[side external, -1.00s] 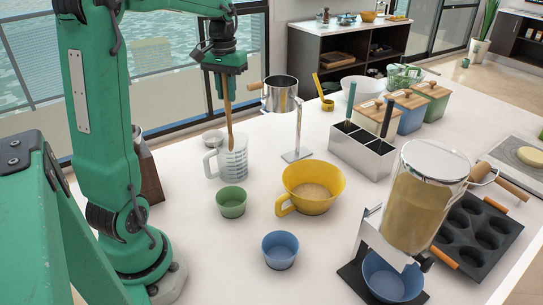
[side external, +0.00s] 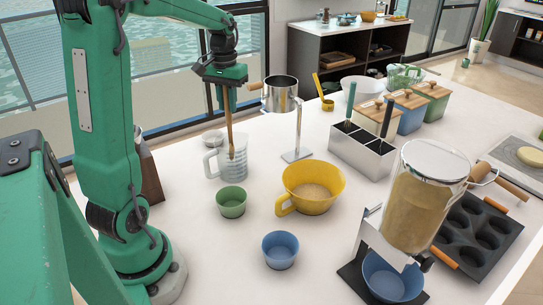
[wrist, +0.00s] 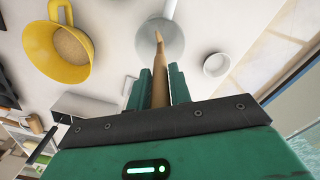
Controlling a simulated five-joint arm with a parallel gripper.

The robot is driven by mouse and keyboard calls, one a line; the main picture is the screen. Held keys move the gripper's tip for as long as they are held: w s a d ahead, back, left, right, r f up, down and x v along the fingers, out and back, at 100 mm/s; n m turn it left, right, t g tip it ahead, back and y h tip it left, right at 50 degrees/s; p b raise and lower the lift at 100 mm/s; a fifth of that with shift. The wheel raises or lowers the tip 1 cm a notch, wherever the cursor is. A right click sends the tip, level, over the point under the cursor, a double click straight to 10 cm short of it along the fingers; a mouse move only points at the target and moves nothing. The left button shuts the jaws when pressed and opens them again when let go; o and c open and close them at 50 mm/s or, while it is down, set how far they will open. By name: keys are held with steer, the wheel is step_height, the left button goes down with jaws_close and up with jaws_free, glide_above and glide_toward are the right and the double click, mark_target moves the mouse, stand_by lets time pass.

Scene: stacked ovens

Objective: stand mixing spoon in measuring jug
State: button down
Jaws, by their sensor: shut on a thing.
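The wooden mixing spoon (side external: 229,128) is held upright in my gripper (side external: 225,106), which is shut on it above the measuring jug. The clear measuring jug (side external: 236,170) stands on the white counter with its handle to the left. In the side view the spoon's lower end shows below the jug's rim and appears to be inside it; its exact depth is hard to tell. In the wrist view the spoon (wrist: 157,75) runs from between my fingers (wrist: 160,85) to the round jug (wrist: 172,45), its tip over the opening.
A green cup (side external: 231,203) and a yellow bowl (side external: 318,186) stand close in front and right. A metal cup on a stand (side external: 281,97) rises right of my gripper. A small white dish (side external: 212,138) sits behind the jug.

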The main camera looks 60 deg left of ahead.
steer(key=c, duration=1.2)
jaws_free()
steer(key=shift+r, duration=3.95)
steer(key=s+d+f+m+t, duration=0.1)
steer(key=s+d+m+t, duration=0.1)
steer(key=d, duration=0.5)
steer(key=s+d+f+m+t, duration=0.1)
steer(key=s+d+f+m, duration=0.1)
steer(key=s+d, duration=0.3)
steer(key=s+d+f+m+t, duration=0.2)
steer(key=s+d, duration=0.2)
steer(key=d, duration=0.6)
steer(key=shift+s+d+f+m+t, duration=0.1)
steer(key=shift+d+f+m+t, duration=0.05)
steer(key=shift+m+t, duration=0.2)
